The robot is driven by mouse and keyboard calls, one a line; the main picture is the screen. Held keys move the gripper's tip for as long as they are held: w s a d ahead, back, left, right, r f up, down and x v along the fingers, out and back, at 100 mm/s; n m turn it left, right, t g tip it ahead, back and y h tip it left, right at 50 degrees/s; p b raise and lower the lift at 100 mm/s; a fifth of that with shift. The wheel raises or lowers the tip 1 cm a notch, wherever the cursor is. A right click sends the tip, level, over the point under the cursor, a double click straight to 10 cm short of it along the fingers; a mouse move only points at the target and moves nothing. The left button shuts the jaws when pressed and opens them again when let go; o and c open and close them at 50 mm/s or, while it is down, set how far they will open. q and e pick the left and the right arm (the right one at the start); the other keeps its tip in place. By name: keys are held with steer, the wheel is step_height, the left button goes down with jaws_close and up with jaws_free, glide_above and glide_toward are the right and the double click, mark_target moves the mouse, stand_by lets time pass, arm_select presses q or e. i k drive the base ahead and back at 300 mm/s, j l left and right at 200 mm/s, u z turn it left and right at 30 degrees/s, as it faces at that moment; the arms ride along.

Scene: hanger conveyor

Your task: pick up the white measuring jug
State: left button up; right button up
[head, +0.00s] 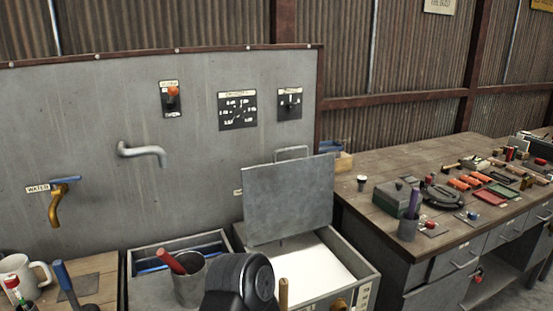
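A white jug (40,272) with a handle on its right side stands at the far lower left, on a wooden surface. Neither of my grippers can be made out. A dark rounded part of mine shows at the bottom middle, with no fingers visible.
A blue-handled tool (66,283) stands just right of the jug. A brass tap (56,205) is on the grey panel above. A grey cup (190,284) with a red-handled tool stands by an open-lidded metal box (290,200). A cluttered workbench (385,160) is at right.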

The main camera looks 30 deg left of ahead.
mark_target(29, 286)
steer(key=u, duration=2.7)
steer(key=i+j+u, duration=0.1)
steer(key=j+u, duration=0.2)
steer(key=i+j+u, duration=0.1)
steer(key=j+u, duration=0.15)
steer(key=j, duration=0.1)
